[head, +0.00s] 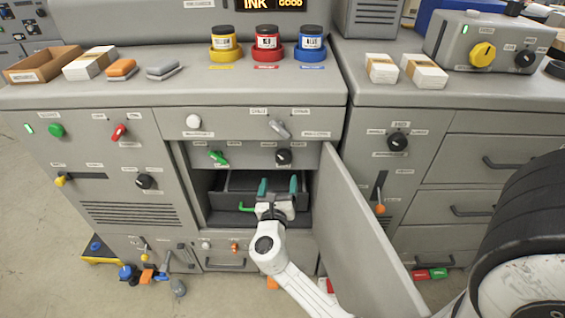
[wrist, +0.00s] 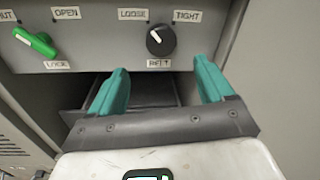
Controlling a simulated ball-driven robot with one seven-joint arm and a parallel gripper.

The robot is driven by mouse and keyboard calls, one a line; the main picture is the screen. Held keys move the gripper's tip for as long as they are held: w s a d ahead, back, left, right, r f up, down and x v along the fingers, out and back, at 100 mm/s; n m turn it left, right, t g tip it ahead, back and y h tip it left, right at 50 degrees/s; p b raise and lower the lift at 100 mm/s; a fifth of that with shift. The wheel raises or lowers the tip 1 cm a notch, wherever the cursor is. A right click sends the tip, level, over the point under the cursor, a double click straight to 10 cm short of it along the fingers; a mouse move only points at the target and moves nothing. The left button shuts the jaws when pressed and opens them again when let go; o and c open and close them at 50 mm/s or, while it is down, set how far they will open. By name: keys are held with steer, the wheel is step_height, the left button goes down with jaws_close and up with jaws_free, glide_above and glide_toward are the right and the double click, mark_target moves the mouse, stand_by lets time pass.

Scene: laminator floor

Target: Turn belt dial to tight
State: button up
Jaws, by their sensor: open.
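The belt dial (wrist: 160,40) is a round black knob with a white mark, on the grey panel above the open compartment. Its labels read LOOSE at upper left, TIGHT at upper right and BELT below. The white mark points to the upper left, toward LOOSE. The dial also shows in the head view (head: 283,157). My gripper (wrist: 163,80) has two teal fingers spread apart with nothing between them. It is below and in front of the dial, apart from it, and it shows in the head view (head: 278,187) at the compartment's opening.
A green lever (wrist: 36,41) marked OPEN and LOCK sits left of the dial. An open grey door (head: 365,235) stands to the right of my arm. A dark drawer (head: 235,198) is inside the compartment. Ink jars (head: 267,42) stand on the counter above.

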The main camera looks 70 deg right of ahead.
mark_target(283, 160)
steer(key=x, duration=1)
steer(key=shift+b, duration=0.3)
steer(key=c, duration=1)
